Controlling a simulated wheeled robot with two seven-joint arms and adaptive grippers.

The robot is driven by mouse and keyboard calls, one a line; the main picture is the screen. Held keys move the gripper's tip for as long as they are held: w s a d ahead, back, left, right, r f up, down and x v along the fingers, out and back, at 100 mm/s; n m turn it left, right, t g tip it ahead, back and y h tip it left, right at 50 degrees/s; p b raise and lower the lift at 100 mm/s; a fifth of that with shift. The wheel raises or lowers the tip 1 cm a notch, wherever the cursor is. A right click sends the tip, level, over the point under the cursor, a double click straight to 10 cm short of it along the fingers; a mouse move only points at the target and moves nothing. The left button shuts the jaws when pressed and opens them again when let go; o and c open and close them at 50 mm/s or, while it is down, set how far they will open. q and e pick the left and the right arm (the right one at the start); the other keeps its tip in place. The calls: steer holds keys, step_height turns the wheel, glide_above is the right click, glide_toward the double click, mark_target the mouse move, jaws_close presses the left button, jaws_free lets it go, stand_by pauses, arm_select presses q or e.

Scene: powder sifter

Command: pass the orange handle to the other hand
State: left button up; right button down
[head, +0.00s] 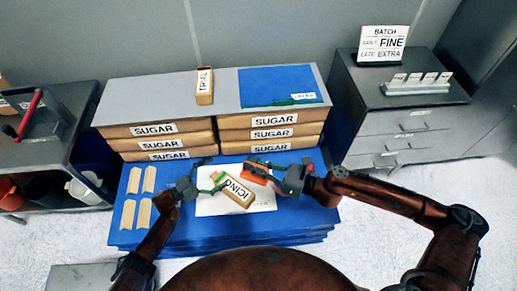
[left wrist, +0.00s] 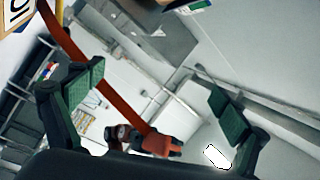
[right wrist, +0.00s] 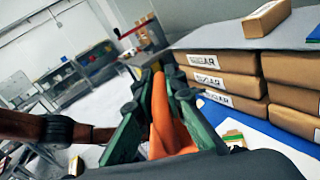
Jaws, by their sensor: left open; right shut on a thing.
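The orange handle (head: 258,175) is in my right gripper (head: 272,176), above the right part of the white sheet (head: 250,206) on the blue table. In the right wrist view the orange handle (right wrist: 164,122) stands between the two green finger pads. My right gripper (right wrist: 150,105) is shut on it. My left gripper (head: 205,187) is open, to the left of the handle and apart from it, close to the icing box (head: 232,192). In the left wrist view the left gripper (left wrist: 160,95) has its pads wide apart with nothing between them.
Brown sugar boxes (head: 160,129) are stacked at the back under a grey board, with a trial box (head: 204,86) on top. Several tan pieces (head: 145,213) lie at the table's left. A grey cabinet (head: 400,122) stands right; a dark cart (head: 45,125) stands left.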

arm_select(q)
steer(key=s+d+r+m+g+y, duration=0.2)
steer(key=d+r+m+g, duration=0.4)
steer(key=d+r, duration=0.5)
steer(key=s+d+r+m+g+y, duration=0.2)
steer(key=d+r+m+g, duration=0.45)
steer(key=d+r, duration=0.5)
steer(key=s+d+r+m+t+y, duration=0.1)
steer(key=s+r+m+y, duration=0.2)
steer(key=s+r+y, duration=0.45)
steer(key=a+t+y, duration=0.1)
steer(key=a+y, duration=0.1)
steer(key=a+t+y, duration=0.1)
steer(key=a+y, duration=0.1)
steer(key=a+r+t+y, duration=0.1)
steer(key=a+y, duration=0.1)
steer(key=shift+w+a+m+t+y, duration=0.15)
steer(key=shift+a+m+t+y, duration=0.1)
steer(key=shift+t, duration=0.1)
steer(key=shift+w+a, duration=0.1)
steer(key=shift+a, duration=0.2)
steer(key=shift+f, duration=0.15)
step_height(320, 180, down, 12)
steer(key=shift+r, duration=0.25)
